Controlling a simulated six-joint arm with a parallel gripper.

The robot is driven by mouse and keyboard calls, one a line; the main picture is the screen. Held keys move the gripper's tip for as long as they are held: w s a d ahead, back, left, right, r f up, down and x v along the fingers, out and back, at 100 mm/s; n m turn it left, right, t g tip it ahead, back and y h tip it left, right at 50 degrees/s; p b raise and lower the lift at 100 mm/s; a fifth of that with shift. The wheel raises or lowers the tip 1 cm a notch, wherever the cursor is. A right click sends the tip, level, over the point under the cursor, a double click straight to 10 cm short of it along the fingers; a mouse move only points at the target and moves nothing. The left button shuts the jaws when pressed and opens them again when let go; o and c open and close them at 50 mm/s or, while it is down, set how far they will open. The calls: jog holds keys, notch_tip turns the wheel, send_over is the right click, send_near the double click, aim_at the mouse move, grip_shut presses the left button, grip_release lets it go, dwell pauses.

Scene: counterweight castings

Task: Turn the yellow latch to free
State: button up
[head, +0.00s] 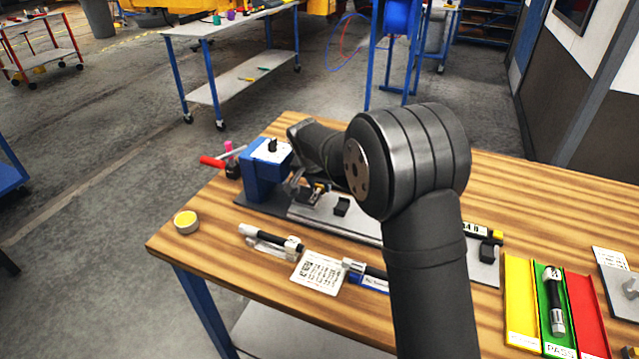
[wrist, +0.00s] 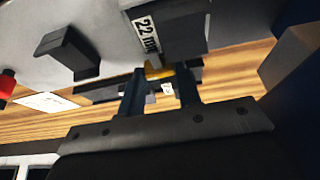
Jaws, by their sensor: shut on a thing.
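The yellow latch (wrist: 158,71) shows in the wrist view between the two dark fingertips of my gripper (wrist: 158,86). My gripper is shut on it. The latch sits just below a dark block with a white "22 mm" label (wrist: 146,33). The fingers hide part of the latch, and I cannot tell which way it is turned. In the head view my gripper (head: 309,190) is low over the grey fixture plate (head: 344,225), right of the blue block (head: 264,178). My arm hides much of the plate there.
A red-handled lever (head: 211,162) sticks out left of the blue block. Torque tools and a printed card (head: 318,273) lie in front. Yellow (head: 521,285), green and red trays stand at right; the green one holds a tool.

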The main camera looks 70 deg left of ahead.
jog(key=shift+n, duration=0.3)
jog(key=shift+n+g+y, duration=0.3)
jog(key=shift+n+g, duration=0.2)
jog(key=shift+n, duration=0.7)
jog(key=o, duration=1)
